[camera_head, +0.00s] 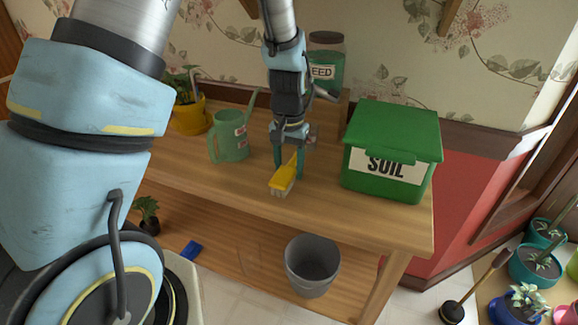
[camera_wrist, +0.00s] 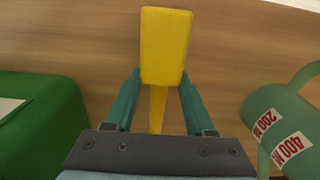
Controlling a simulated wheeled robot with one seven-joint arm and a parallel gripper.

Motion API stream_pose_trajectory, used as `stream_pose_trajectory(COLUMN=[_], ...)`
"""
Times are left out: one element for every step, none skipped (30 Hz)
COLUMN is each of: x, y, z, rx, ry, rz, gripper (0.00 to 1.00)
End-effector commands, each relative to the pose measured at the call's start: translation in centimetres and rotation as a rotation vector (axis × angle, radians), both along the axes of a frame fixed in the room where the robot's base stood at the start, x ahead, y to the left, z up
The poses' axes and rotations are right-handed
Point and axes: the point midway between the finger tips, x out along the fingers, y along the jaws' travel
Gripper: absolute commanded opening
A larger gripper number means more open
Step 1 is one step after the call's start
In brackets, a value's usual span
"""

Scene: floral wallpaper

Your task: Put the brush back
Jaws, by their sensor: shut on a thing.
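The yellow brush (camera_head: 283,181) with pale bristles is at my gripper (camera_head: 289,165), over the wooden table (camera_head: 335,212) between the green watering can and the green soil box. In the wrist view the yellow brush head (camera_wrist: 165,45) points away and its thin handle runs back between the two teal fingers of my gripper (camera_wrist: 159,100). The fingers are shut on the handle. The bristles face down near the tabletop; I cannot tell whether they touch it.
The soil box (camera_head: 392,150) stands right of the brush, the watering can (camera_head: 230,136) left. A yellow plant pot (camera_head: 190,116) and a seed jar (camera_head: 326,62) stand behind. A grey bucket (camera_head: 312,265) is below the tabletop. The table's front strip is clear.

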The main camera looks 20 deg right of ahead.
Motion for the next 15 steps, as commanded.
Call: stream_pose_trajectory(x=[0.01,0.0,0.0,0.0,0.0,0.0,0.0,0.0,0.0,0.0,0.0,0.0,0.0,0.0,0.0], y=[-0.01,0.0,0.0,0.0,0.0,0.0,0.0,0.0,0.0,0.0,0.0,0.0,0.0,0.0,0.0], z=[-0.16,-0.28,-0.33,-0.26,-0.24,-0.24,-0.24,-0.23,-0.23,-0.23,-0.23,-0.23,-0.23,-0.23,-0.23], rx=[0.0,0.0,0.0,0.0,0.0,0.0,0.0,0.0,0.0,0.0,0.0,0.0,0.0,0.0,0.0], ry=[0.0,0.0,0.0,0.0,0.0,0.0,0.0,0.0,0.0,0.0,0.0,0.0,0.0,0.0,0.0], rz=[0.0,0.0,0.0,0.0,0.0,0.0,0.0,0.0,0.0,0.0,0.0,0.0,0.0,0.0,0.0], gripper=[0.0,0.0,0.55,0.59,0.62,0.67,0.7,0.73,0.78,0.81,0.84,0.84,0.84,0.84,0.84])
